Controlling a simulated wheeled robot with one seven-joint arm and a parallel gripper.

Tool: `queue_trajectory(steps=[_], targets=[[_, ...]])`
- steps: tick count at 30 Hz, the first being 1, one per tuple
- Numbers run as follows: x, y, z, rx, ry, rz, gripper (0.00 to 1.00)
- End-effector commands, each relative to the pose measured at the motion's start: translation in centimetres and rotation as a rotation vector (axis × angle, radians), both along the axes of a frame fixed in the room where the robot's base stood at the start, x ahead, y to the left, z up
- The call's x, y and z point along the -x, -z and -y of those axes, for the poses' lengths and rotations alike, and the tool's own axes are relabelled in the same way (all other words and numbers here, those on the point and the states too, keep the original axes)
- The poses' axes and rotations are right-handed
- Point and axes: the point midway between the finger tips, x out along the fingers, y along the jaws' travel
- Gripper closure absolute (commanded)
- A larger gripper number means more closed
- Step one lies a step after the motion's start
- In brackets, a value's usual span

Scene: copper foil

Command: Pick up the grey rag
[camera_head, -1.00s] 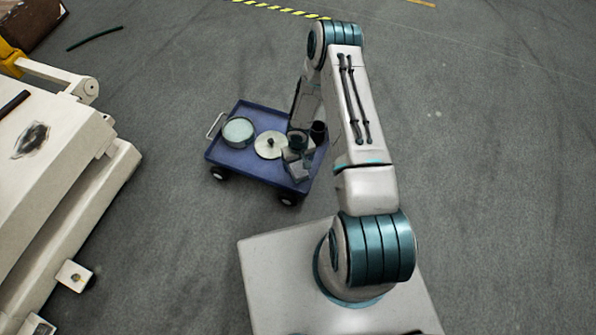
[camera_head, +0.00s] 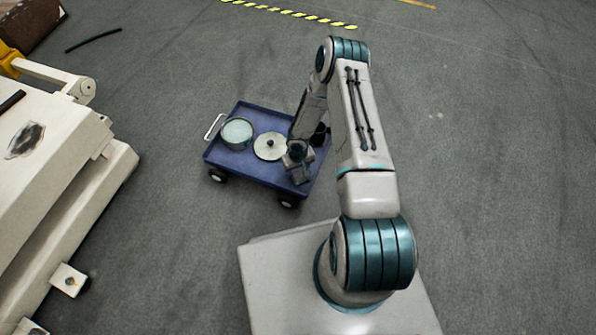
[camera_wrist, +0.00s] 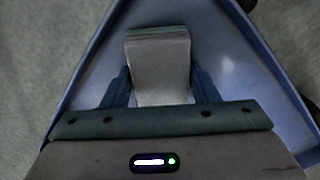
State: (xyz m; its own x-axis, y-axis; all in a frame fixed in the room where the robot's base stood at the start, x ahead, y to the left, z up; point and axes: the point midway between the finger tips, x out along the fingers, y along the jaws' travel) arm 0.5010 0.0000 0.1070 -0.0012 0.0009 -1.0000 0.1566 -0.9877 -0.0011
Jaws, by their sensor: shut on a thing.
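The grey rag (camera_wrist: 160,62) looks like a folded, pale grey block with a greenish far edge. In the wrist view it lies between the two dark blue fingers of my gripper (camera_wrist: 162,85), which is shut on it. In the head view, my gripper (camera_head: 298,160) reaches down into the right part of the blue cart (camera_head: 245,176), and the rag (camera_head: 300,176) shows only partly beneath it. I cannot tell whether the rag still touches the tray floor.
On the cart, a round pot (camera_head: 237,133) stands at the left and a round lid with a dark knob (camera_head: 268,152) lies in the middle. A dark cup (camera_head: 320,132) stands close behind my gripper. A large pale machine (camera_head: 70,215) is at the left. Floor to the right is clear.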

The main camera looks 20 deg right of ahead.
Motion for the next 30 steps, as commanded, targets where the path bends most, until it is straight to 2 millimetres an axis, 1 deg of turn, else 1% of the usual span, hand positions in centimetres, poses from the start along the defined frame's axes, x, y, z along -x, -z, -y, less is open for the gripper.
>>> queue_trajectory(steps=[5,8,11,16,17,21,25,29,30], targets=[[0.0,-0.1,0.0,0.0,0.0,0.0,0.72],[0.0,-0.7,0.0,0.0,-0.001,0.001,0.72],[0.0,-1.7,0.0,0.0,-0.001,0.001,0.72],[-0.1,-5.0,0.0,0.002,-0.002,0.003,0.72],[0.4,-4.6,0.1,0.004,-0.006,0.002,0.72],[2.1,-5.6,0.8,0.006,-0.008,0.001,0.72],[3.5,-5.9,1.3,0.005,-0.01,-0.003,0.72],[4.7,-7.0,2.0,0.005,-0.004,0.0,0.72],[5.5,-7.5,2.3,0.005,-0.003,-0.003,0.72]])
